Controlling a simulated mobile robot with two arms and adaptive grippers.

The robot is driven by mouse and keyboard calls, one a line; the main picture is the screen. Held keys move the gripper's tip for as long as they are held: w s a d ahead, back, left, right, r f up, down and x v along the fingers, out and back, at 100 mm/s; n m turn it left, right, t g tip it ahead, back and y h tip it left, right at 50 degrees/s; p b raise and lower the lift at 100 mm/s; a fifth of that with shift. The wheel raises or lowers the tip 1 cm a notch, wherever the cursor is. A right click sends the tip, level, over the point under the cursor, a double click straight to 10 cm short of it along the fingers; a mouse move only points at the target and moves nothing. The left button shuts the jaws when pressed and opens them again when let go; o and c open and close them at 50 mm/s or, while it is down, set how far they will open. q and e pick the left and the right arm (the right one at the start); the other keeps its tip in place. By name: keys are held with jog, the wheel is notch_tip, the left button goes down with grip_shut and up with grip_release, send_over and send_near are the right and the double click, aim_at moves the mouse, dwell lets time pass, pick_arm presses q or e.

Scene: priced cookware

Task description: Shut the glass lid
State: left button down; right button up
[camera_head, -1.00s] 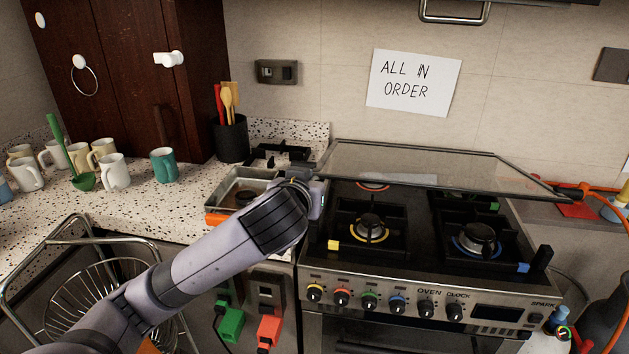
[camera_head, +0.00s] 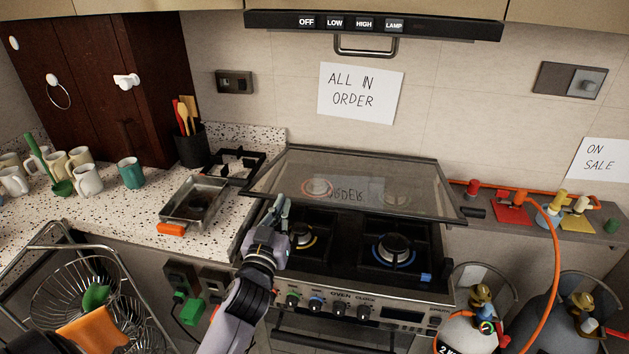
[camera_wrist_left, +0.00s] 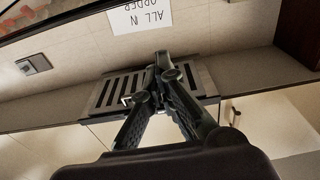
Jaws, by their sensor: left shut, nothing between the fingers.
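The glass lid (camera_head: 345,178) is a clear pane with a dark frame. It stands partly raised and tilted over the back of the stove (camera_head: 365,290), its front edge clear of the burners. My left gripper (camera_head: 281,205) is shut and empty, pointing up over the stove's front left. Its tips show close to the lid's front edge in the head view; I cannot tell whether they touch. In the left wrist view, the shut fingers (camera_wrist_left: 162,62) meet with nothing between them. My right gripper is not in view.
Left of the stove, a metal pan (camera_head: 195,202) with an orange handle lies on the speckled counter, with mugs (camera_head: 88,180) further left. A dish rack (camera_head: 85,290) stands at front left. Gas cylinders (camera_head: 560,315) and an orange hose are at right. The range hood (camera_head: 375,24) hangs above.

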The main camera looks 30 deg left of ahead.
pick_arm(q)
jog(key=p, duration=0.3)
send_over(293, 200)
jog(key=shift+w+r, duration=0.1)
jog(key=shift+r, duration=0.1)
jog(key=f, duration=0.2)
jog(key=s+f, duration=0.1)
jog(key=f, duration=0.1)
jog(key=shift+s+d, duration=0.2)
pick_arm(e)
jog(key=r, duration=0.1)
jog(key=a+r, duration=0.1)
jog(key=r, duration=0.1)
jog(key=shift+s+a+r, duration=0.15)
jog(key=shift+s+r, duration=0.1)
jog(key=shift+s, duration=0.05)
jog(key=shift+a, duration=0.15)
